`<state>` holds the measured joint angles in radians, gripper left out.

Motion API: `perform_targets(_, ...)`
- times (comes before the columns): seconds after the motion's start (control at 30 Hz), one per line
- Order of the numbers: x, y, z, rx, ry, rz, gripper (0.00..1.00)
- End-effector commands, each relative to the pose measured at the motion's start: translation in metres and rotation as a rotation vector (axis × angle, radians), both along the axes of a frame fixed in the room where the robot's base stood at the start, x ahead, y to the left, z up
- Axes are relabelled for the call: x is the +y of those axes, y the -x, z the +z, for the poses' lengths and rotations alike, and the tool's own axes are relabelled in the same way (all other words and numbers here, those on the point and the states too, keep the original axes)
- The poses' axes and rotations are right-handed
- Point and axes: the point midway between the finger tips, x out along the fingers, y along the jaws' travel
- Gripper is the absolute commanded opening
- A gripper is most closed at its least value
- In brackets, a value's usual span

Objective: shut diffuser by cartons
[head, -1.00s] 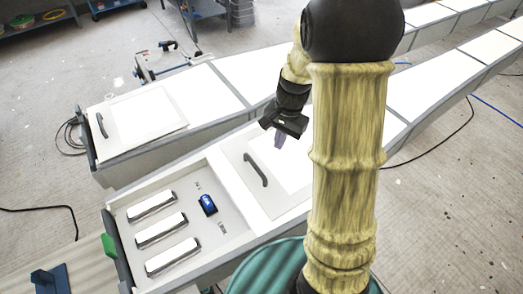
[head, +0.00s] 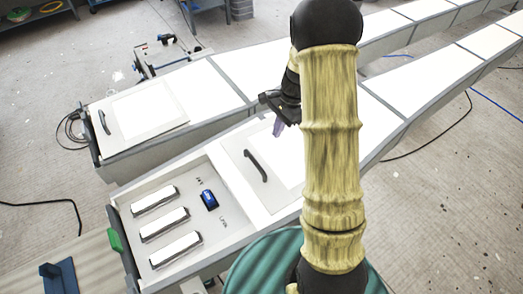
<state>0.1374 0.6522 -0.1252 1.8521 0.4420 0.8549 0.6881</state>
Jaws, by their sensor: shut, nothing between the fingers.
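Two pale panels with dark handles lie on long light boxes. The near panel (head: 238,145) sits to the right of an open bay, with its curved handle (head: 256,167) near its left edge. The far panel (head: 150,110) covers the left end of the other box, with its handle (head: 104,122) at its left edge. I see no clear cartons to tell which panel the task names. My gripper (head: 278,128) is shut and empty, above the near panel, up and right of its handle and apart from it. My arm hides part of that panel.
The open bay holds several white bars (head: 165,222) and a blue block (head: 209,199). A green piece (head: 114,238) is at the bay's left end. A teal ribbed round object (head: 262,265) is close in front. Dark cables cross the floor.

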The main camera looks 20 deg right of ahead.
Motion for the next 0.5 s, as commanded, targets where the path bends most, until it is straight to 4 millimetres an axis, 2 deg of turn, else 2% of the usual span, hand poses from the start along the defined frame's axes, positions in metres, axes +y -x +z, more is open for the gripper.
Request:
perform_targets(0.4,0.021,0.008,-0.068,0.005,-0.002,0.0,0.0)
perform_targets(0.5,0.037,0.012,-0.068,0.002,-0.002,0.002,0.0)
